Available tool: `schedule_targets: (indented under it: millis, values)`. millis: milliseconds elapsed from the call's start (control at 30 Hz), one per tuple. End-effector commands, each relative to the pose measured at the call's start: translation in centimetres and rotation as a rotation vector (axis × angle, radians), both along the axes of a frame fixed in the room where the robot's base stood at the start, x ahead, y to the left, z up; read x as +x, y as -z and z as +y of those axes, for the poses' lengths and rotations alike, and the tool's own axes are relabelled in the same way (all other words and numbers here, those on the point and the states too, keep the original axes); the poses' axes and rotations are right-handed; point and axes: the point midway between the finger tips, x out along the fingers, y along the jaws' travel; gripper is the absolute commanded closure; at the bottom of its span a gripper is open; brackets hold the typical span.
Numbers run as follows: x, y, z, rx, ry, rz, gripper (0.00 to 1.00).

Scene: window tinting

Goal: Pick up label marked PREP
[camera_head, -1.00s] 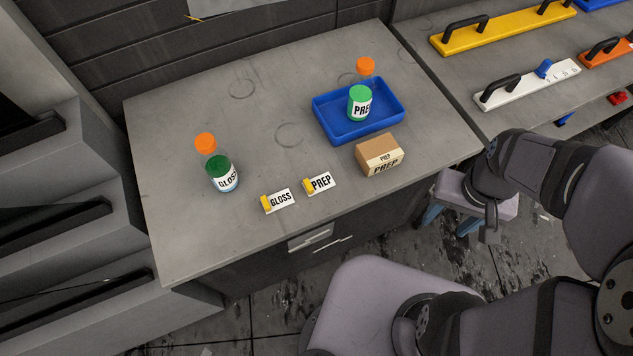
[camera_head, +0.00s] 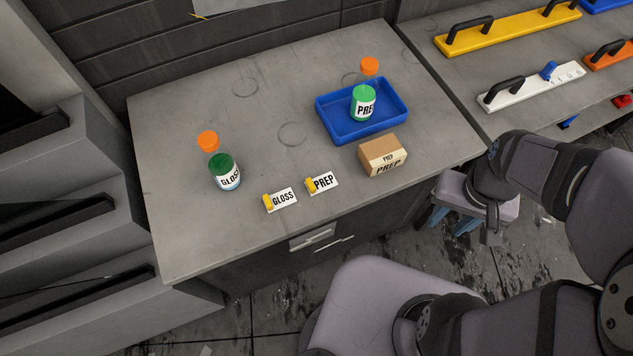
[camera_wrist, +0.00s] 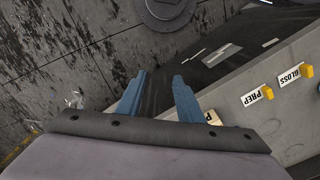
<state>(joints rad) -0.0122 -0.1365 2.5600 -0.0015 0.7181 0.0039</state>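The PREP label (camera_head: 323,183) is a small white card with black letters and a yellow tab at its left end. It lies near the front edge of the grey worktop. The GLOSS label (camera_head: 281,201), of the same kind, lies just to its left. In the wrist view the PREP label (camera_wrist: 257,95) and GLOSS label (camera_wrist: 294,75) show at the right. My gripper (camera_wrist: 160,85) has two blue fingers, spread apart with nothing between them. In the head view it hangs off the right front of the worktop, its blue fingers (camera_head: 455,218) partly hidden by my wrist.
A cardboard box marked PREP (camera_head: 383,157) stands right of the labels. Behind it a blue tray (camera_head: 334,129) holds a green PREP bottle (camera_head: 363,104). A GLOSS bottle (camera_head: 224,171) stands at the left. A yellow handled tool (camera_head: 510,30) lies on the right bench.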

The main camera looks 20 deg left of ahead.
Motion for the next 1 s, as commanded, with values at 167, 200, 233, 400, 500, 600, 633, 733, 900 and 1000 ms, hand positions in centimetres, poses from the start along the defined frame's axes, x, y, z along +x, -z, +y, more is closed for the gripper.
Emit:
schedule_targets:
  millis: [167,200,233,400,500,600,633,733,900,1000]
  values:
    - [-0.4,0.5,2.2,-0.001,-0.102,0.016,0.66]
    - [-0.7,0.8,3.0,-0.002,-0.141,0.03,0.66]
    - [-1.0,1.1,3.7,-0.004,-0.173,0.042,0.66]
    - [-3.2,3.2,7.9,-0.027,-0.397,0.127,0.66]
    - [-3.7,4.2,10.9,-0.043,-0.536,0.152,0.66]
    - [-3.7,5.0,14.2,-0.055,-0.656,0.157,0.66]
    - [-3.7,5.1,15.2,-0.058,-0.688,0.156,0.66]
    - [-3.6,5.7,18.8,-0.063,-0.786,0.148,0.66]
    - [-2.4,6.0,24.4,-0.053,-0.872,0.106,0.66]
    - [-0.7,5.4,26.6,-0.036,-0.863,0.072,0.66]
